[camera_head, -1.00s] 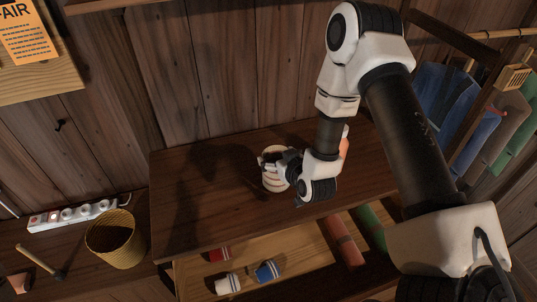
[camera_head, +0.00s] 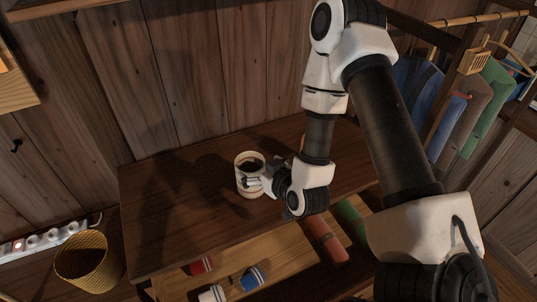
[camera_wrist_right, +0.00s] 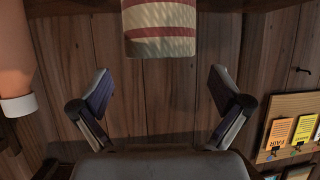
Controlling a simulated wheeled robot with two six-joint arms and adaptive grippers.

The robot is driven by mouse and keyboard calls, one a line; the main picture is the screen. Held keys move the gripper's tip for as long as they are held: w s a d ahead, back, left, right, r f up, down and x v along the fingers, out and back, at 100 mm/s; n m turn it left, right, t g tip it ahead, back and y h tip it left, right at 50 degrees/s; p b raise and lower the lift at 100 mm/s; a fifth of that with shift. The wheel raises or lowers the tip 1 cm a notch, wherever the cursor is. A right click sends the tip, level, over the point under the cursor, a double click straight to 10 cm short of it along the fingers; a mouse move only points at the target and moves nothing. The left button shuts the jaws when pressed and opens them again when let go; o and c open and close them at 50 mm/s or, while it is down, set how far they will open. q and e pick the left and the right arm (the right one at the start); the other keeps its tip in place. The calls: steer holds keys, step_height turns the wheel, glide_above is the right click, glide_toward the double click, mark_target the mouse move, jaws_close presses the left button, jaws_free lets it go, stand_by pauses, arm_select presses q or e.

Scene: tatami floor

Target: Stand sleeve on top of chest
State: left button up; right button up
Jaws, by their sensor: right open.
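The sleeve (camera_head: 249,165), a cream cylinder with red bands and a dark open top, stands upright on the chest's brown wooden top (camera_head: 165,215). My right gripper (camera_head: 256,184) is beside it, on its right side in the head view, and partly covers its lower part. In the right wrist view the two fingers (camera_wrist_right: 160,88) are spread wide with nothing between them. The sleeve (camera_wrist_right: 160,30) shows there past the fingertips, with a gap. My left gripper is not in view.
An orange and white cylinder (camera_wrist_right: 14,60) stands close by, mostly hidden behind my arm in the head view. An open drawer (camera_head: 185,285) below holds a red, a white and a blue-banded item. A woven basket (camera_head: 88,263) is at left. The left chest top is clear.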

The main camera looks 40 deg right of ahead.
steer(key=d+r+p+v, duration=0.1)
steer(key=p+v, duration=0.5)
steer(key=p, duration=0.4)
steer(key=s+a+f+g, duration=0.4)
steer(key=s+f+g, duration=0.2)
steer(key=s, duration=0.3)
steer(key=s+a+f+n+g+y, duration=0.1)
steer(key=s+a+f+g, duration=0.3)
steer(key=s+f, duration=0.5)
steer(key=g, duration=0.2)
steer(key=shift+a+g+y, duration=0.15)
steer(key=shift+g+y, duration=0.15)
steer(key=shift+g, duration=0.1)
